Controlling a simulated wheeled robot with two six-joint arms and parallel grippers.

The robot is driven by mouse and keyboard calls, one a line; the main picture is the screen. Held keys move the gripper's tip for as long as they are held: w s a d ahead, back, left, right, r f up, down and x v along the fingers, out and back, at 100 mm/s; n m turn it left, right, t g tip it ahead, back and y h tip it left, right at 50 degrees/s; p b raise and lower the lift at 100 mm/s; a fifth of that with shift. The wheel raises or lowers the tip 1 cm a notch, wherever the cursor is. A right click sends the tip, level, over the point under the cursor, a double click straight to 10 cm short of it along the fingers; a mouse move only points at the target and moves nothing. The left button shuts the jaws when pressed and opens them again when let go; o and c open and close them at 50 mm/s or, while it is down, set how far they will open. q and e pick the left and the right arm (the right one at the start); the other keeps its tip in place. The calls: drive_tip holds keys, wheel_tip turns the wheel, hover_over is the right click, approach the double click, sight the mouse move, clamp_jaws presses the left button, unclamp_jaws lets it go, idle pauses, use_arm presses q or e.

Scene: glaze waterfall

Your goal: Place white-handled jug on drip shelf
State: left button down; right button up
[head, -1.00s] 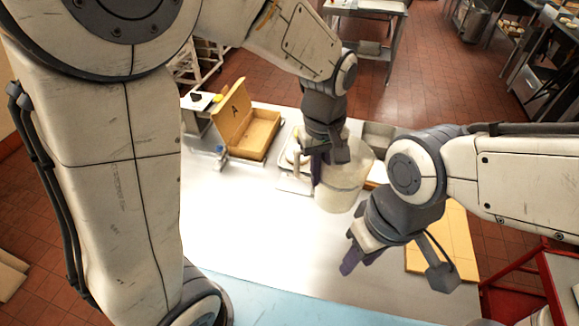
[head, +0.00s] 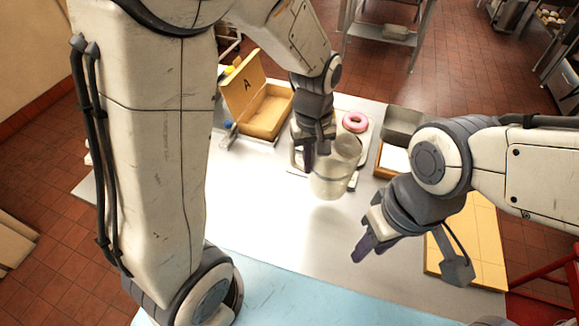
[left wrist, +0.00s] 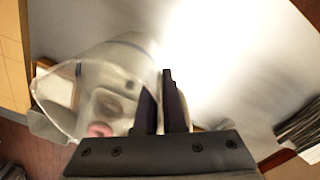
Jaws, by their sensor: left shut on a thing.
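The jug (head: 330,182) is pale and translucent, with a whitish handle at its left side. My left gripper (head: 316,150) is shut on the jug's handle and holds the jug over the table. In the left wrist view the jug (left wrist: 118,62) lies left of the fingers (left wrist: 163,100), with its open mouth to the left. The grip on the handle is partly hidden by the gripper. My right gripper (head: 368,246) is empty over the table, right of and nearer than the jug; its finger gap is unclear. I cannot surely identify the drip shelf.
A pink ring (head: 355,121) sits behind the jug. A grey metal container (head: 402,124) stands at the back right. An open yellow-brown box (head: 268,112) marked A is at the back left. A yellow board (head: 466,245) lies at right. The table's front left (head: 250,205) is clear.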

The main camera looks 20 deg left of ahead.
use_arm(q)
drive_tip(key=w+a+f+p, duration=0.1)
drive_tip(key=a+f+p, duration=0.1)
drive_tip(key=a+f, duration=0.4)
drive_tip(key=shift+w+f, duration=0.2)
drive_tip(key=shift+f, duration=0.65)
drive_tip(key=shift+f, duration=0.15)
drive_tip(key=c, duration=1)
unclamp_jaws()
